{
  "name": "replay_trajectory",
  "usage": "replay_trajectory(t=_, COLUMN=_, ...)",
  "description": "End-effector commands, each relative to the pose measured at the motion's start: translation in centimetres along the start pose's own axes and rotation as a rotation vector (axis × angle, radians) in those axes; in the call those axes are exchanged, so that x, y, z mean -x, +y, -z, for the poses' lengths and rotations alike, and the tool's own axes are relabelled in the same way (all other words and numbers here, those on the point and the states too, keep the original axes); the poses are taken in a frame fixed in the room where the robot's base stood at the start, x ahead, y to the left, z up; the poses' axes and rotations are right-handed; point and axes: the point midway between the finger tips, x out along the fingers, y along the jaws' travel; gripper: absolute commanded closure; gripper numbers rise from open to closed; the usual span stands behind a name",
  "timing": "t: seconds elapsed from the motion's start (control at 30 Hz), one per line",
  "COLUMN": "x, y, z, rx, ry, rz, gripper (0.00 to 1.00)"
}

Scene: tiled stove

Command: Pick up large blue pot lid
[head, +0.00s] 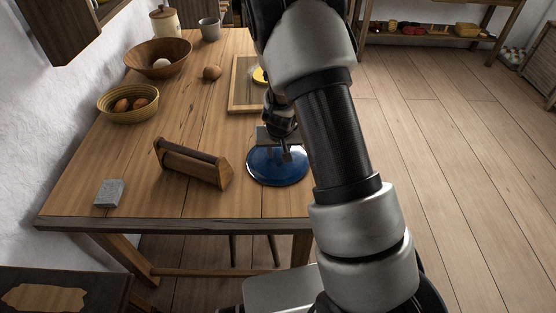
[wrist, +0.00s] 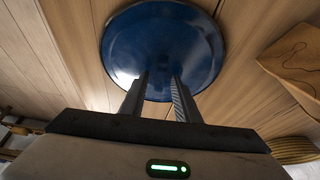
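The large blue pot lid (head: 272,176) lies on the wooden table near its right front part. It is round, glossy and dark blue with a thin rim. My gripper (head: 286,157) is right over the lid, pointing down at its middle. In the wrist view, the blue lid (wrist: 163,40) fills the upper middle. The two fingers of my gripper (wrist: 160,84) stand apart in front of it, with a gap between them. No knob can be made out between the fingers, and whether they touch the lid cannot be told.
A wooden holder (head: 193,164) stands just left of the lid. A grey block (head: 109,194) lies near the front left. Behind are a basket (head: 128,117), a wooden bowl (head: 158,71), a brown round item (head: 212,73) and a wooden tray (head: 237,99). The table's front edge is close.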

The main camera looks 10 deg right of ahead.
Motion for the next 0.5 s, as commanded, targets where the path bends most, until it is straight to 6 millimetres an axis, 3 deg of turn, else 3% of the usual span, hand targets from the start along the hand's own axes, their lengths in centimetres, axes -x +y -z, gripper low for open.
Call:
replay_trajectory(t=0.03, x=0.01, y=0.00, z=-0.01, rx=0.000, ry=0.000, rz=0.000, gripper=0.81)
replay_trajectory(t=0.17, x=0.01, y=0.00, z=-0.01, rx=0.000, ry=0.000, rz=0.000, gripper=1.00)
replay_trajectory(t=0.5, x=0.18, y=-0.01, z=0.14, rx=0.000, ry=0.002, rz=0.000, gripper=1.00)
